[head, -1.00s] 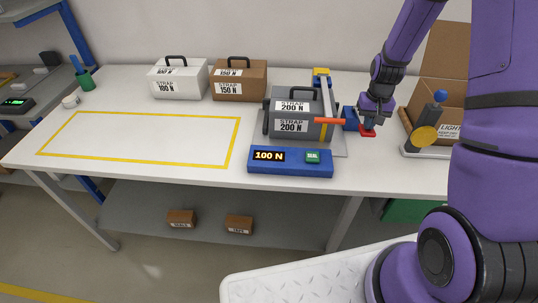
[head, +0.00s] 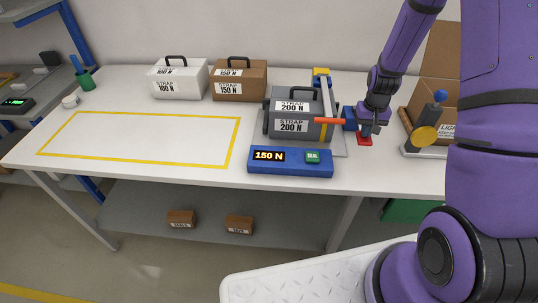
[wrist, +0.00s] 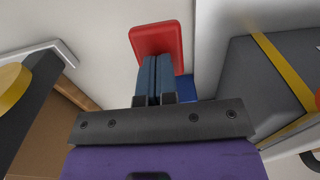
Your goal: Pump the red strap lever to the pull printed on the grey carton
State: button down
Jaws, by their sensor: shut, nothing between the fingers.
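The grey carton (head: 285,131) stands on a grey plate with a yellow strap around it, and its labels read STRAP 200 N. A blue display box (head: 290,169) in front of it reads 150 N and has a green SEAL button (head: 312,156). The red strap lever (head: 365,141) sticks out right of the carton from a blue mechanism (head: 350,117). My gripper (head: 367,131) is shut and empty, with its fingertips at the red lever pad. In the wrist view the shut fingers (wrist: 156,65) overlap the red pad (wrist: 158,40); I cannot tell whether they touch it.
A white carton (head: 178,80) marked 100 N and a brown carton (head: 239,82) marked 150 N stand at the back. An open cardboard box (head: 437,115) and a yellow-disc device (head: 425,137) stand right. The yellow-outlined area (head: 140,138) is clear.

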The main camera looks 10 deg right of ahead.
jog(key=shift+r, duration=3.45)
jog(key=shift+f, duration=0.15)
dwell(0.5)
jog(key=shift+f, duration=3.35)
jog(key=shift+r, duration=3.5)
